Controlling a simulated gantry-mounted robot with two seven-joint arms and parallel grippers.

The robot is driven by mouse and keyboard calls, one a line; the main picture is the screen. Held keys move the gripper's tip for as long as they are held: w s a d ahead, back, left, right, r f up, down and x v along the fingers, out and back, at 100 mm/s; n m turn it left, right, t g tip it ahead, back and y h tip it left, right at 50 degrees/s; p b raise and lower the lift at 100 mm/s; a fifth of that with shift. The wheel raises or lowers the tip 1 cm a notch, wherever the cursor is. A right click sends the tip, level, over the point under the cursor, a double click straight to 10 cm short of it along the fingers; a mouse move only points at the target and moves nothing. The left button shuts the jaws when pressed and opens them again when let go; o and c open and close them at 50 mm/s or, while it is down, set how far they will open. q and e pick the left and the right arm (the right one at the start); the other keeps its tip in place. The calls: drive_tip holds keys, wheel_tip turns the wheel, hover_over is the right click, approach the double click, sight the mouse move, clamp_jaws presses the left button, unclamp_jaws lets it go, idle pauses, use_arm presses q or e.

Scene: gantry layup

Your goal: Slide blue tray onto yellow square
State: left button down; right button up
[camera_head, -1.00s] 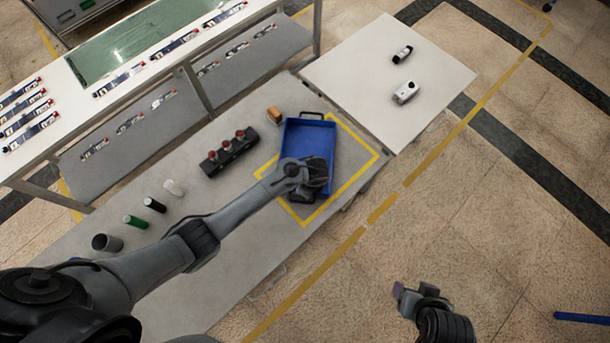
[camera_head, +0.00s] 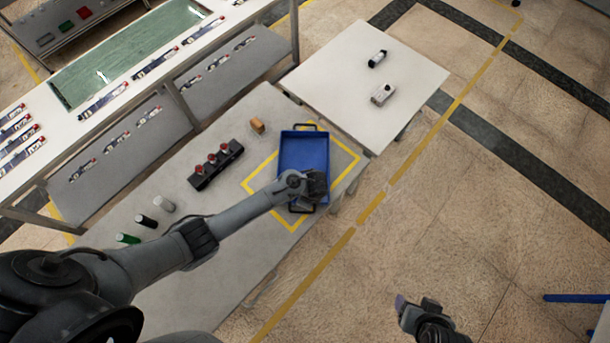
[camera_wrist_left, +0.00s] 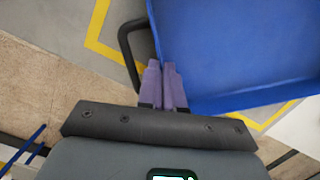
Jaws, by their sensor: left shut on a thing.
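The blue tray (camera_head: 303,150) lies on the grey table, mostly within the yellow square (camera_head: 347,174). Its far end and far black handle (camera_head: 304,126) reach the square's far border. My left gripper (camera_head: 316,187) is over the tray's near end. The fingertips' exact grip is partly hidden. My right gripper (camera_head: 402,304) hangs empty over the floor; its opening is too small to judge.
A black holder with red-topped items (camera_head: 215,165) and an orange-brown block (camera_head: 257,125) stand left of the tray. A white table (camera_head: 350,85) with two small devices adjoins behind. Open floor lies to the right.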

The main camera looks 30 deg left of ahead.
use_arm(q)
drive_tip(key=shift+s+d+r+p, duration=0.25)
drive_tip(key=shift+s+r+p, duration=0.05)
drive_tip(key=shift+s+p, duration=0.3)
drive_tip(key=shift+w+a+r, duration=0.1)
drive_tip(key=shift+w+a, duration=0.05)
drive_tip(key=shift+w, duration=0.05)
drive_tip(key=shift+w+d, duration=0.15)
drive_tip(key=shift+d, duration=0.1)
drive_tip(key=w+d+b, duration=0.1)
drive_tip(key=d+b, duration=0.3)
drive_tip(key=d, duration=0.7)
drive_tip(key=s+a+n+g+h+p, duration=0.25)
drive_tip(key=s+p, duration=0.35)
drive_tip(key=s, duration=1.4)
drive_tip(key=w+a+r+n+t+p, duration=0.1)
drive_tip(key=a+r+n, duration=0.3)
drive_tip(key=r, duration=0.6)
drive_tip(key=w+a+r+n+t+p, duration=0.1)
drive_tip(key=a+r+n+t, duration=0.2)
drive_tip(key=r, duration=0.7)
drive_tip(key=w+a+r+n+t+p, duration=0.1)
drive_tip(key=a+r+n, duration=0.3)
drive_tip(key=r, duration=0.7)
drive_tip(key=a+t+p, duration=0.1)
drive_tip(key=a, duration=0.1)
drive_tip(key=shift+a+n, duration=0.35)
drive_tip(key=shift+a, duration=0.05)
